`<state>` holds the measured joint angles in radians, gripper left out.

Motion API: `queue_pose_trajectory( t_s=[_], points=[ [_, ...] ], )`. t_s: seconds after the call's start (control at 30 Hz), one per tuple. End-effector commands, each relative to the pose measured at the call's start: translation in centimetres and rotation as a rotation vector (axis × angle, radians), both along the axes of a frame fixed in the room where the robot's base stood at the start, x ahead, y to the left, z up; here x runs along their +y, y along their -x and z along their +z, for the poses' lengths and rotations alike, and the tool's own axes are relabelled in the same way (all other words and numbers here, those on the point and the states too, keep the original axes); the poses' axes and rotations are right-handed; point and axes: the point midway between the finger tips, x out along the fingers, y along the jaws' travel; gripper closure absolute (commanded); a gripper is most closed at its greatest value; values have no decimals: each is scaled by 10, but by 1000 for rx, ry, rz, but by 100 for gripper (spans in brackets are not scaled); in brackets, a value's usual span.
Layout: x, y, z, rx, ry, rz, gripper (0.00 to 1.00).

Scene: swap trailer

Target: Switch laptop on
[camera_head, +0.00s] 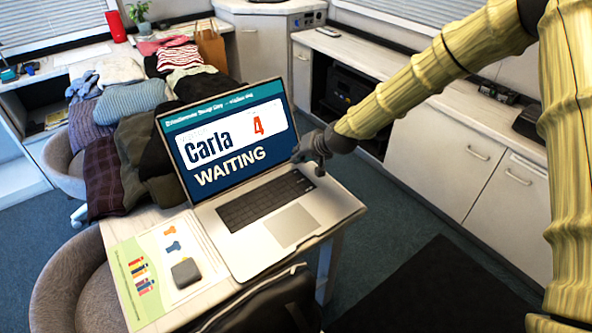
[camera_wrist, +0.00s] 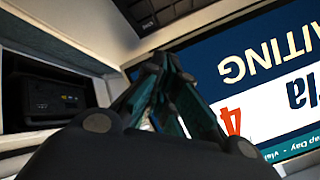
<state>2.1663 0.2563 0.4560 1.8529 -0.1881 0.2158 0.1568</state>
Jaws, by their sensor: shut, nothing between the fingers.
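The open silver laptop (camera_head: 240,258) stands on a small light table. Its screen (camera_head: 225,140) is lit and shows "Carla", an orange 4 and "WAITING". The dark keyboard (camera_head: 267,197) faces the front. My gripper (camera_head: 308,163) is at the right edge of the screen, above the keyboard's back right corner. In the wrist view my gripper (camera_wrist: 162,62) has its fingers together and empty. The screen (camera_wrist: 270,80) fills the right of that view, upside down, and a piece of the keyboard (camera_wrist: 145,12) shows at the top. I cannot tell whether the fingertips touch the laptop.
A printed sheet with a grey block (camera_head: 186,272) lies left of the laptop on the table (camera_head: 130,230). Folded clothes (camera_head: 135,110) are piled behind it. Grey chairs (camera_head: 65,280) stand at the left. White cabinets (camera_head: 450,150) line the right; dark floor lies between.

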Motion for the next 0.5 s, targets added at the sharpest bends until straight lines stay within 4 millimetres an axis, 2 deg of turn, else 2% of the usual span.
queue_pose_trajectory(
  t_s=[0.3, 0.5],
  points=[
    [0, 0, 27, 0, -1, -1, 100],
    [0, 0, 30, 0, -1, -1, 100]
  ],
)
